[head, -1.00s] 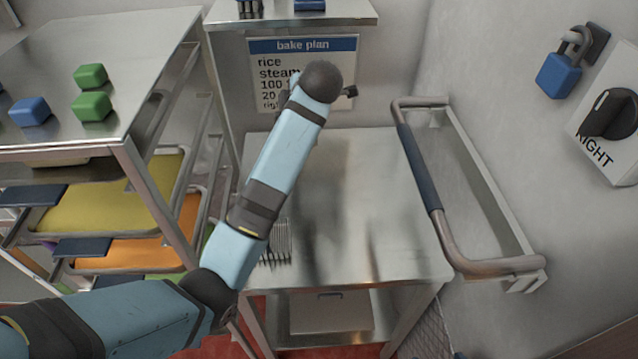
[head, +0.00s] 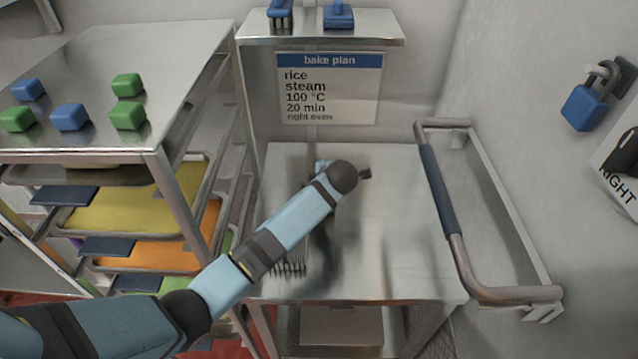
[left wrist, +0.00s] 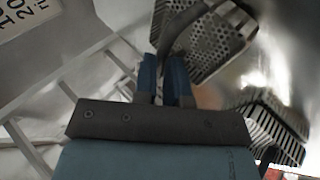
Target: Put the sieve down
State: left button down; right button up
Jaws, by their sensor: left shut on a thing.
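The sieve (left wrist: 208,48), a grey metal basket with punched holes, shows at the top of the left wrist view. My left gripper (left wrist: 166,72) has its blue fingers shut on the sieve's handle, at the basket's near left side. In the head view my left arm reaches over the steel table (head: 420,270), and its links hide the gripper and the sieve. I cannot tell whether the sieve touches the table. My right gripper is in neither view.
A slotted metal thing (left wrist: 268,122) is close to the sieve; it also shows at the table's left front (head: 291,262). A railed handle (head: 440,190) borders the table's right side. A tray rack (head: 190,60) with green and blue blocks stands left. The table's right part is clear.

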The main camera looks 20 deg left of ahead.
pick_arm(q)
jog(key=shift+f, duration=0.3)
jog(key=c, duration=1.2)
grip_release()
jog(key=v, duration=1.2)
jog(key=shift+b, duration=0.4)
